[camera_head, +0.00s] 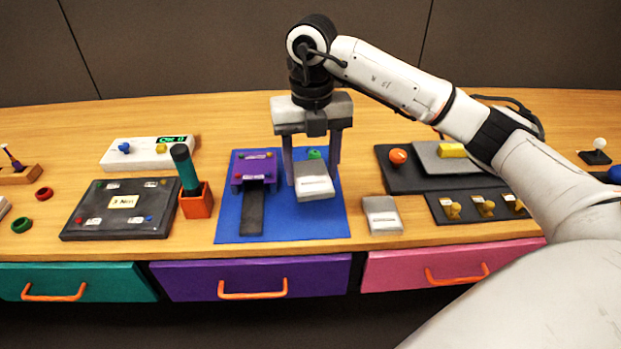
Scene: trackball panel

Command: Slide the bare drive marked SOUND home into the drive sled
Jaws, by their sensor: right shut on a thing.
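A grey bare drive (314,187) with a pale label is over the right half of the blue mat (230,228). My right gripper (314,170) points down from above and is shut on this drive, one finger at each side. I cannot tell whether the drive touches the mat. A purple drive sled (253,168) with a dark track (251,213) running toward me stands on the mat, left of the gripper. A second grey drive (382,214) lies on the wood right of the mat. The labels on both drives are too small to read. My left gripper is out of view.
A green knob (315,154) shows between the gripper fingers. A dark panel with an orange ball (398,157) is on the right, partly behind my arm. Drawers line the front edge.

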